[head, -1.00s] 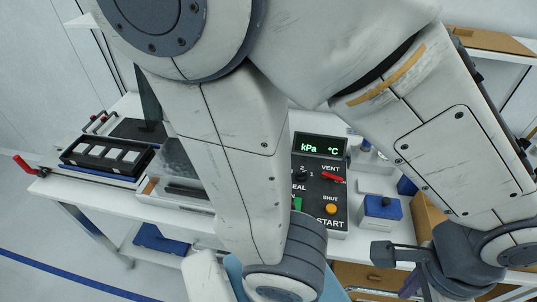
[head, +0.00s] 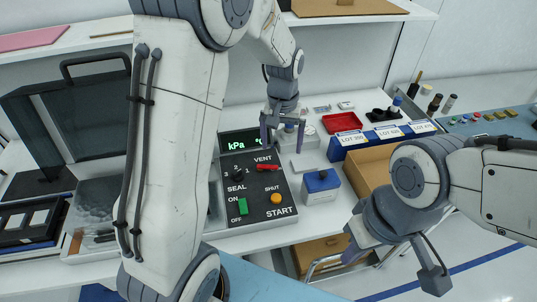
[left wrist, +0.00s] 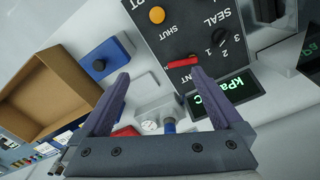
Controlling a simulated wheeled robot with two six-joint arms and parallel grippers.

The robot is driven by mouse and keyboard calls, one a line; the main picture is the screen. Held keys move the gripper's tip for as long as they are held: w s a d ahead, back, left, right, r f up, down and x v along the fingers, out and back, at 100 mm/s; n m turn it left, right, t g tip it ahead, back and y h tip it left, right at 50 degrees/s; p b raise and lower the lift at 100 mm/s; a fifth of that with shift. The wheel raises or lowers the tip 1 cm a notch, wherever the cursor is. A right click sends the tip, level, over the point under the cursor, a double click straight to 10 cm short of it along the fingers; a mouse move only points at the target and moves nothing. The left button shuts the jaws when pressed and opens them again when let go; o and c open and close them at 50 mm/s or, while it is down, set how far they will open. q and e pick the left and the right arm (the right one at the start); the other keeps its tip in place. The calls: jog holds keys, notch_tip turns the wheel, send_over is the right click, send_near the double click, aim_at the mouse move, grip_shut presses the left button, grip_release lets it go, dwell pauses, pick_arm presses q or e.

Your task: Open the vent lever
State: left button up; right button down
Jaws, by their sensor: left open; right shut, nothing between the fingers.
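The red vent lever (head: 268,166) lies crosswise on the dark control panel (head: 252,212), below the VENT label and above the SHUT label. My left gripper (head: 282,149) is open and empty, pointing down just behind the panel's top right corner. In the left wrist view the lever (left wrist: 183,63) shows just beyond the tip of the right-hand finger, with the open jaws (left wrist: 160,78) apart from it as far as I can tell. My right gripper (head: 352,250) is shut and empty, low at the right, away from the panel.
The panel has a green switch (head: 243,206), a dark knob (head: 239,174) and an orange button (head: 275,198). A display (head: 240,143) stands behind it. A blue-topped box (head: 321,187) sits right of the panel. A red tray (head: 342,122), blue LOT bins and a cardboard box (head: 368,170) are further right.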

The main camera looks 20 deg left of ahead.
pick_arm(q)
jog(key=n, duration=0.2)
send_near(267, 166)
notch_tip(267, 166, down, 8)
jog(key=shift+d+r+p, duration=0.1)
jog(key=shift+d+p, duration=0.05)
jog(key=shift+p, duration=1.05)
jog(key=shift+c, duration=0.3)
jog(key=c, duration=1)
jog(key=shift+w+n, duration=0.15)
jog(key=shift+n, duration=0.45)
jog(key=o, duration=1.1)
jog(key=shift+c, duration=0.2)
